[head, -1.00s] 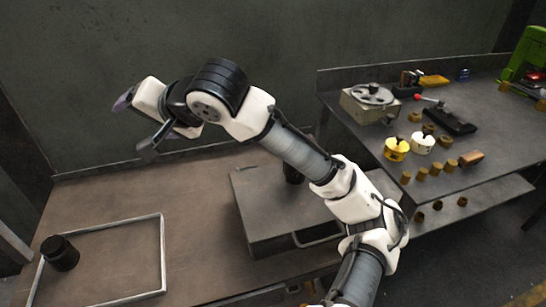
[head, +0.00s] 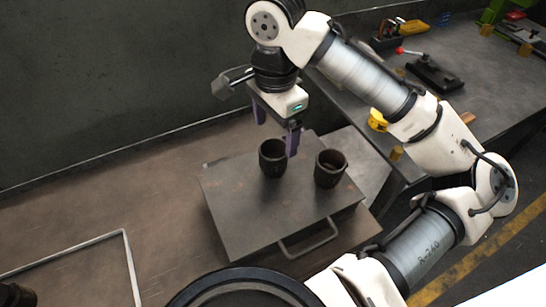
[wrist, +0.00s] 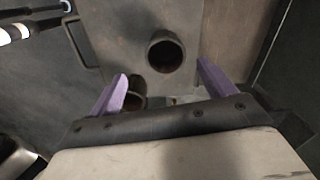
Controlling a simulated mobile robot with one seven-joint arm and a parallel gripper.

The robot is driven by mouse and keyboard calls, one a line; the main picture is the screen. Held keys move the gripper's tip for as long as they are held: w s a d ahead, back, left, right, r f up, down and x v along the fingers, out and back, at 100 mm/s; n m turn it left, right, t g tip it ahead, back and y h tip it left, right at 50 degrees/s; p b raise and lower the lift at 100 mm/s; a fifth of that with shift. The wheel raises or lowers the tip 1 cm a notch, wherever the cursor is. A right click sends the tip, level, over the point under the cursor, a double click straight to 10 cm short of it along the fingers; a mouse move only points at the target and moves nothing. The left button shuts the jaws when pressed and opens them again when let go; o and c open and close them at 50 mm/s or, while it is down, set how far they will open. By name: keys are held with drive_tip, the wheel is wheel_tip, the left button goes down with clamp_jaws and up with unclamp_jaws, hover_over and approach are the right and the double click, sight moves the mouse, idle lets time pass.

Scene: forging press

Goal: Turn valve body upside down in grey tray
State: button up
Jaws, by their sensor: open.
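Two dark, open-topped cup-shaped bodies, likely valve bodies, stand upright on a dark steel block: a left one (head: 272,158) and a right one (head: 330,168). My gripper (head: 275,128) is open and empty, pointing down, its purple fingers just above and around the left body. In the wrist view, my gripper (wrist: 167,88) has one round-mouthed body (wrist: 165,52) beyond the fingertips, and another (wrist: 133,102) partly hidden behind the left finger and palm. The grey tray (head: 128,262), a light rim on the bench, is cut off at the lower left. A dark piece (head: 15,294) shows at its corner.
The steel block (head: 240,215) has a handle (head: 308,238) at its front. The bench (head: 120,205) between block and tray is clear. A wall stands behind. The right-hand table (head: 480,95) holds a black fixture (head: 435,75) and tools.

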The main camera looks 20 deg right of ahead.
sight(274, 153)
drive_tip(key=f, duration=0.6)
drive_tip(key=f+p, duration=0.1)
drive_tip(key=f, duration=0.1)
drive_tip(key=shift+w+f, duration=0.4)
drive_tip(key=shift+c, duration=0.3)
drive_tip(key=c, duration=1.2)
drive_tip(key=shift+c, duration=0.4)
drive_tip(key=shift+r, duration=0.15)
